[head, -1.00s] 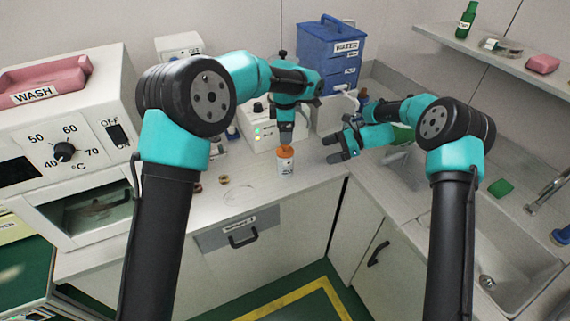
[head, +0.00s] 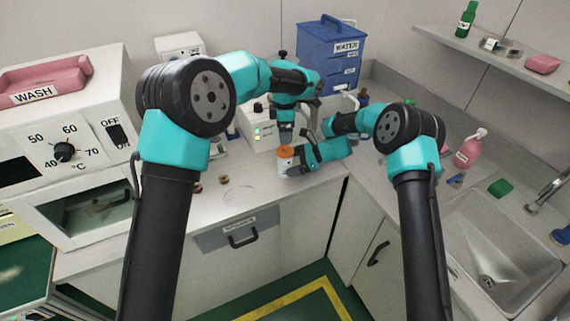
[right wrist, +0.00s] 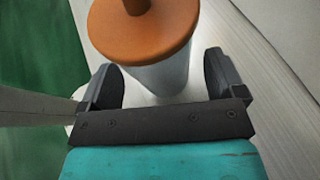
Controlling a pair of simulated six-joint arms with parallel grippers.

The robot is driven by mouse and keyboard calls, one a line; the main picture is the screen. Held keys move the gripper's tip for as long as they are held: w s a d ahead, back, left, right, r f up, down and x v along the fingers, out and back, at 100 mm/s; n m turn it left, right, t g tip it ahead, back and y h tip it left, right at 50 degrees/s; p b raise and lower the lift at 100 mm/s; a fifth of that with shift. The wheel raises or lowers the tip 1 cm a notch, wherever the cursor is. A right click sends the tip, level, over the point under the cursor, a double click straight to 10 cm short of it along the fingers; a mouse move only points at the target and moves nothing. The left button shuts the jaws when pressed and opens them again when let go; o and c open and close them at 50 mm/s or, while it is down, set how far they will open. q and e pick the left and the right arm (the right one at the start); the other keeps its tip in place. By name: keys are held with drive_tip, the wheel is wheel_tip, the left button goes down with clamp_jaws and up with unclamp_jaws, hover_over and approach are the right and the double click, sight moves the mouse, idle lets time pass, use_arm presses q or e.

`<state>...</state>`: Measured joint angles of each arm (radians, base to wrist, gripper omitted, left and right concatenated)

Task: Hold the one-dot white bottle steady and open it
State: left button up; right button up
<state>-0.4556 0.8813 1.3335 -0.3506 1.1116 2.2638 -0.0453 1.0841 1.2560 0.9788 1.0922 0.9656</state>
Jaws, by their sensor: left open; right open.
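The white bottle (head: 284,165) with an orange cap (head: 286,151) stands upright on the counter near its front edge. It also shows large in the right wrist view, with its white side (right wrist: 158,78) below the orange cap (right wrist: 145,38). Its dot marking cannot be made out. My right gripper (head: 291,172) is low beside the bottle, its open fingers on either side of the bottle's body (right wrist: 165,82), with a gap visible on each side. My left gripper (head: 286,141) points down just above the cap; its fingers are small and partly hidden here.
Small brown rings (head: 223,180) lie on the counter to the left. A sink (head: 490,250) and a pink bottle (head: 468,150) are at the right. The counter left of the bottle is mostly clear.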

sight(285, 148)
drive_tip(key=shift+x, duration=0.85)
drive_tip(key=c, duration=1.4)
use_arm(q)
drive_tip(key=shift+r, duration=0.1)
drive_tip(key=shift+c, duration=0.6)
drive_tip(key=shift+n, duration=0.8)
wheel_tip(285, 148, up, 5)
drive_tip(key=shift+r, duration=0.2)
drive_tip(key=c, duration=0.4)
drive_tip(key=shift+f, duration=0.15)
wheel_tip(285, 148, down, 12)
drive_tip(key=shift+r, duration=0.1)
drive_tip(key=shift+c, duration=0.4)
